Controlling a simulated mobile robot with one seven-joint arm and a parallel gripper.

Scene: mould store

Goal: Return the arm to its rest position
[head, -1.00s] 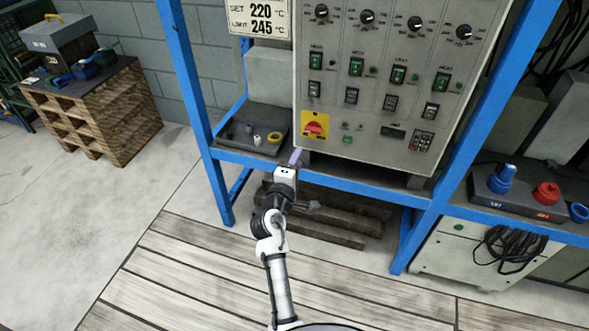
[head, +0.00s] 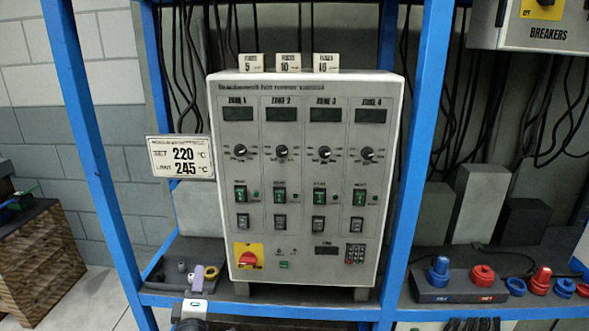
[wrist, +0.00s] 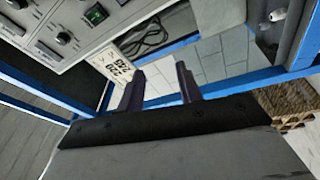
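My gripper (wrist: 160,78) shows in the wrist view with its two dark fingers apart and nothing between them. In the head view my gripper (head: 197,280) is at the bottom edge, in front of the shelf and just left of the controller's foot. Most of my arm is out of the frame. The grey controller cabinet (head: 228,180) stands upright on the blue rack, with four zone columns of displays, knobs and switches. Its corner and a green switch (wrist: 96,14) show at the upper left of the wrist view.
Blue rack posts (head: 85,130) flank the controller. A dark tray (head: 160,278) with small parts lies close beside my gripper. A set/limit card (head: 181,157) hangs at left. Red and blue connectors (head: 438,270) sit on the right shelf. Cables hang behind.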

